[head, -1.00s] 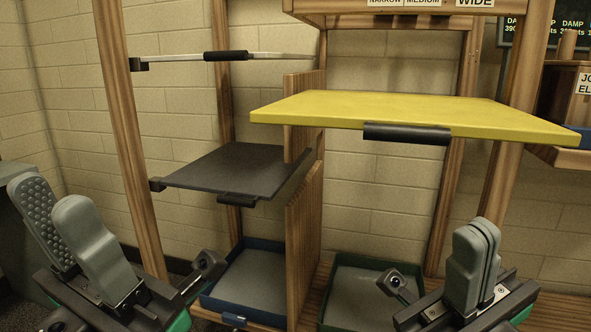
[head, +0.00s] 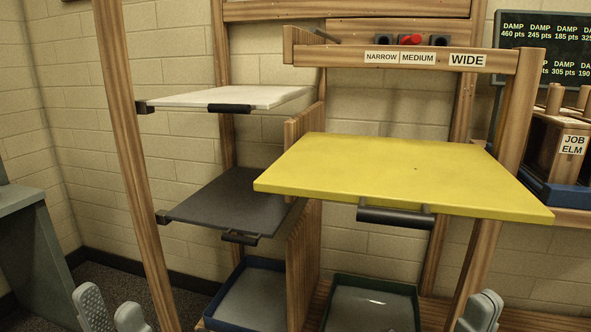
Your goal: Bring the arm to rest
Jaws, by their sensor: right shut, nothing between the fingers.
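My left gripper (head: 110,300) shows at the bottom left edge of the head view, with its two grey padded fingers apart and nothing between them. My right gripper (head: 485,303) shows at the bottom right, its fingers together and empty. Only the finger ends show; both arms and wrists are below the picture. The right gripper appears below the yellow board (head: 400,172) in the picture, and the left gripper is left of the wooden rack. I see no contact between either gripper and the rack.
The yellow board's dark handle (head: 395,216) sticks out in front. A white shelf (head: 215,97) and a dark shelf (head: 230,200) are on the left. A blue tray (head: 238,312) and green tray (head: 372,282) sit low. A grey cabinet (head: 40,255) stands far left.

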